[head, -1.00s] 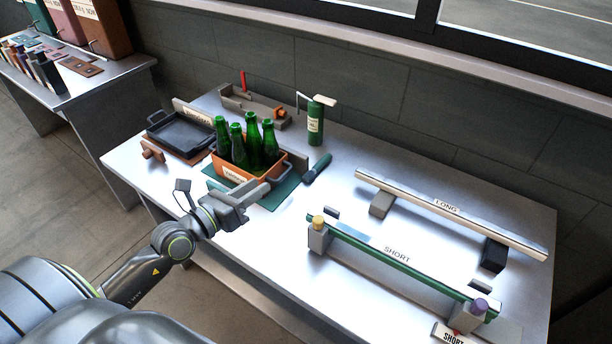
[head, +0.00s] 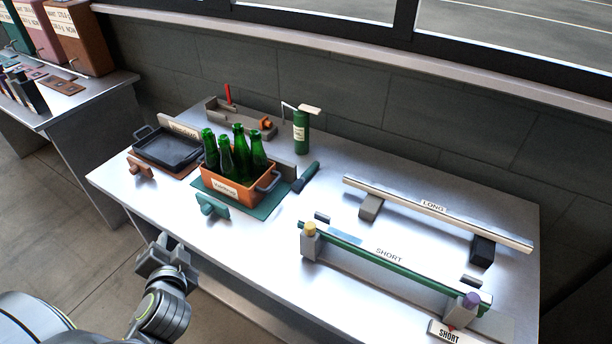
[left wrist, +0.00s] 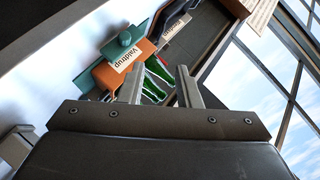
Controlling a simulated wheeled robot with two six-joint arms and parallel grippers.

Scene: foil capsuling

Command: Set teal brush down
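The teal brush (head: 212,205), a teal piece with a round knob, stands on the table at the front edge of the teal mat (head: 262,208), in front of the orange crate (head: 236,194). In the left wrist view the teal brush (left wrist: 124,42) lies beyond the fingers, beside the crate (left wrist: 105,75) labelled Valdrup. My left gripper (head: 168,243) is off the table's front edge, clear of the brush. Its fingers (left wrist: 161,82) are apart with nothing between them. My right gripper is not in view.
Several green bottles (head: 240,150) stand in the crate. A dark tray (head: 168,150) with a brown knobbed piece (head: 139,168) is to the left. The SHORT rail (head: 390,262) and LONG rail (head: 435,210) occupy the right side.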

